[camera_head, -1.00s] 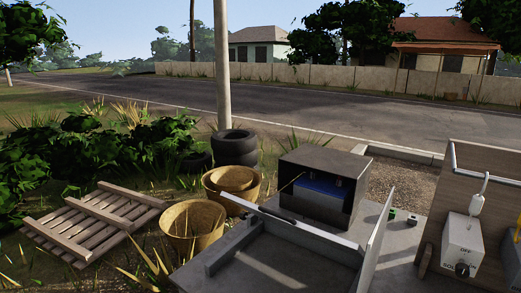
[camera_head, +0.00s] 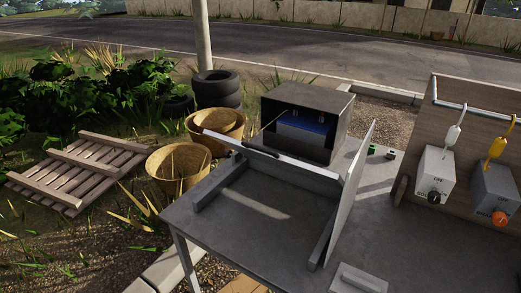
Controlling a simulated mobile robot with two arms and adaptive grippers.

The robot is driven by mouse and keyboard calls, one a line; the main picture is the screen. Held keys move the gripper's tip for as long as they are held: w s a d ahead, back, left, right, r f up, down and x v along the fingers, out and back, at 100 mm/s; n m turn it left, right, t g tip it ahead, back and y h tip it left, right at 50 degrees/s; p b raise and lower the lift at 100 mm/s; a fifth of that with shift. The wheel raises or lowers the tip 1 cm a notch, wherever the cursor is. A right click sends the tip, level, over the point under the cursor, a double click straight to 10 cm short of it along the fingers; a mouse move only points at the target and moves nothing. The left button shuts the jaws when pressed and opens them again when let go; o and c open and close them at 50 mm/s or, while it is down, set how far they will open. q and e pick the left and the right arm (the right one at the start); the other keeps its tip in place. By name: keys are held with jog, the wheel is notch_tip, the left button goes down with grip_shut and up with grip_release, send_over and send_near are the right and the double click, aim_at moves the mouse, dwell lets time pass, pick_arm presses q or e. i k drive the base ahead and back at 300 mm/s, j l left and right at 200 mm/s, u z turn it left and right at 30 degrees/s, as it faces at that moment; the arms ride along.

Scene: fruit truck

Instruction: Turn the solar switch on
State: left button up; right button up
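Two grey switch boxes are mounted on a wooden panel (camera_head: 476,95) at the right. The left box (camera_head: 433,167) has a black rotary knob (camera_head: 434,198), with OFF printed above it; its lower lettering is too small to read surely now, but the earlier frame seems to show SOL, so it looks like the solar switch. The right box (camera_head: 494,182) has an orange knob (camera_head: 499,218), also with OFF above it. A white plug (camera_head: 452,136) hangs above the left box and a yellow plug (camera_head: 497,147) above the right one. Neither gripper is in view.
A grey table (camera_head: 222,219) with raised bars and an upright panel (camera_head: 346,190) stands in front. A dark open-fronted box (camera_head: 333,108) holds a blue battery-like unit (camera_head: 303,126). Baskets (camera_head: 178,168), a pallet (camera_head: 80,172) and tires (camera_head: 215,90) lie at left.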

aim_at(434, 197)
jog(key=z, duration=1.35)
